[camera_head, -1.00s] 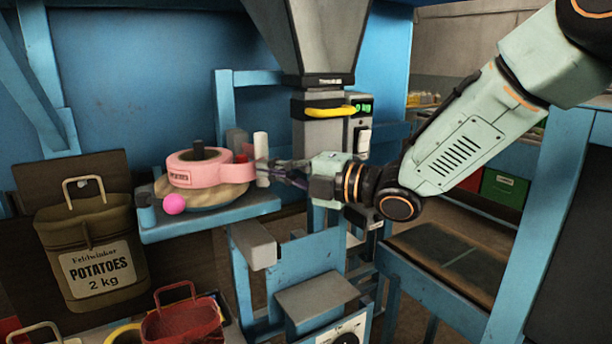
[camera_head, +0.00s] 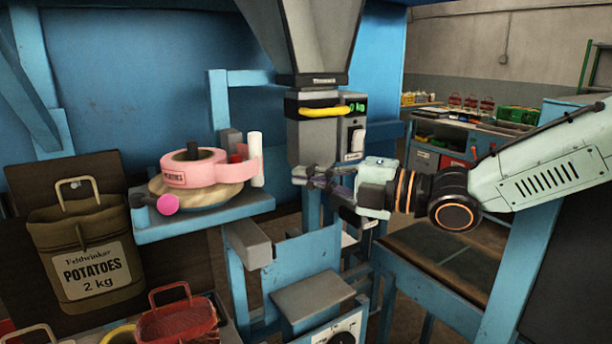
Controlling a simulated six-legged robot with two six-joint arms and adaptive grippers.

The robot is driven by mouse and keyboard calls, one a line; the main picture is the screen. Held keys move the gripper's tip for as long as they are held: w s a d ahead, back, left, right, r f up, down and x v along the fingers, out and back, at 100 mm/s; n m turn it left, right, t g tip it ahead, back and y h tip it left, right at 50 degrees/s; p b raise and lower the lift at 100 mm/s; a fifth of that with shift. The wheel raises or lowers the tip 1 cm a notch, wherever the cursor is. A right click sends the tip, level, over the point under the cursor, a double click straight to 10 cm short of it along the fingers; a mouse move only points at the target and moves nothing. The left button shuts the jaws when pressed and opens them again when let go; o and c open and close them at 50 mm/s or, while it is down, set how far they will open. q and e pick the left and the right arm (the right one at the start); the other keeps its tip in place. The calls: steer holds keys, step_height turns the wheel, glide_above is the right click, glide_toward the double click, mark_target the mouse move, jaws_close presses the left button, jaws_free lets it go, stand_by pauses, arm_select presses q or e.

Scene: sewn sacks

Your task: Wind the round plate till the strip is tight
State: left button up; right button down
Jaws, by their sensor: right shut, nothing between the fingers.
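The round plate (camera_head: 228,190) is a pale wooden disc on a blue shelf. A roll of pink label strip (camera_head: 205,168) marked "POTATOES" lies on it, around a dark post (camera_head: 193,150). The strip's end reaches right to a white upright roller (camera_head: 255,158). A pink knob (camera_head: 167,204) sits at the plate's front left. My right gripper (camera_head: 305,175) is shut and empty, to the right of the roller and apart from it, in front of the grey machine body. My left gripper is not in view.
A grey hopper (camera_head: 305,35) with a yellow handle (camera_head: 324,112) below it stands behind my right gripper. A potato sack (camera_head: 90,250) hangs at the left. A red basket (camera_head: 180,322) sits at the bottom. Blue frame posts stand at the right.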

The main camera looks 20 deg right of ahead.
steer(key=s+a+f+m+g+h+p, duration=0.1)
steer(key=s+a+f+p, duration=0.25)
steer(key=a, duration=0.25)
steer(key=s+a+f+m+g+h+p, duration=0.1)
steer(key=s+a+f+p, duration=0.1)
steer(key=a+p, duration=0.35)
steer(key=d+r+m+t+h, duration=0.2)
steer(key=d+r+t+h, duration=0.15)
steer(key=r+t, duration=0.2)
steer(key=p+x, duration=0.1)
steer(key=x, duration=0.4)
steer(key=p+x, duration=0.2)
steer(key=x, duration=0.3)
steer(key=shift+w+d+r, duration=0.1)
steer(key=shift+w, duration=0.3)
steer(key=shift+w+d+p, duration=0.2)
steer(key=shift+w+d, duration=0.1)
steer(key=shift+w, duration=0.25)
steer(key=shift+w+d+p, duration=0.15)
steer(key=shift+w+d, duration=0.15)
steer(key=shift+w, duration=0.2)
steer(key=shift+w+d, duration=0.25)
steer(key=shift+w, duration=0.55)
